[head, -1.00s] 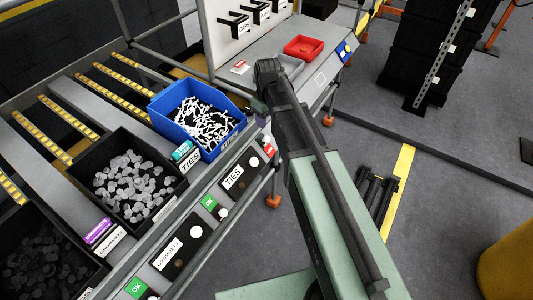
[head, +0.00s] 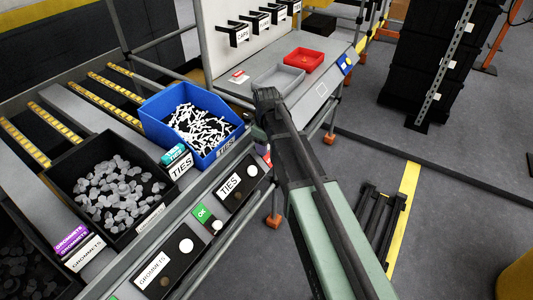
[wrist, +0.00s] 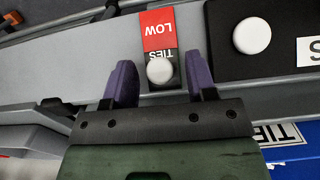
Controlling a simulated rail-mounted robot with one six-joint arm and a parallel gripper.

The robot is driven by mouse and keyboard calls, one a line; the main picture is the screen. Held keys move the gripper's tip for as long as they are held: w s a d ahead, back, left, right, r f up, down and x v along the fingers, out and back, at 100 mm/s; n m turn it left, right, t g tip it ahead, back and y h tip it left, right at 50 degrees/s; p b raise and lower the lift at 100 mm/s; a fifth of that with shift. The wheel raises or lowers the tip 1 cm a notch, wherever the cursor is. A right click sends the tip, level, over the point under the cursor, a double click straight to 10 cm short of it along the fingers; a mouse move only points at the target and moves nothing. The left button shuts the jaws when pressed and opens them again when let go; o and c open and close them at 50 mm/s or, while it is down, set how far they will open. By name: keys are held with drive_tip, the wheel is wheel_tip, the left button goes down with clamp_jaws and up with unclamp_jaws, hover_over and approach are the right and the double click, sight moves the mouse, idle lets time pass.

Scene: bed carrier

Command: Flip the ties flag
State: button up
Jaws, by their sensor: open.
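The ties flag (wrist: 159,32) shows in the wrist view as a narrow plate with a red LOW face and a black part lettered TIES, upside down in this view. Its round white knob (wrist: 160,71) is at the near end. My gripper (wrist: 160,82) is open, with one purple finger on each side of the knob. Gaps show between knob and fingers, and nothing is gripped. In the head view my arm hides most of this flag and my fingers. The blue ties bin (head: 190,122) holds white ties and stands behind the rail.
A black TIES panel (head: 233,190) with a white button lies beside the flag. A green OK flag (head: 202,213) and a GROMMETS panel (head: 160,268) sit farther along the rail. A grommets bin (head: 112,190), grey tray (head: 277,76) and red tray (head: 303,60) are nearby.

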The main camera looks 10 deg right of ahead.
drive_tip(key=shift+r, duration=0.1)
clamp_jaws()
drive_tip(key=s+f+b, duration=0.1)
drive_tip(key=d+f+b, duration=0.1)
drive_tip(key=s+d+f+b, duration=0.1)
drive_tip(key=shift+s+d+f, duration=0.25)
drive_tip(key=shift+s+f, duration=0.05)
drive_tip(key=shift+s, duration=0.05)
unclamp_jaws()
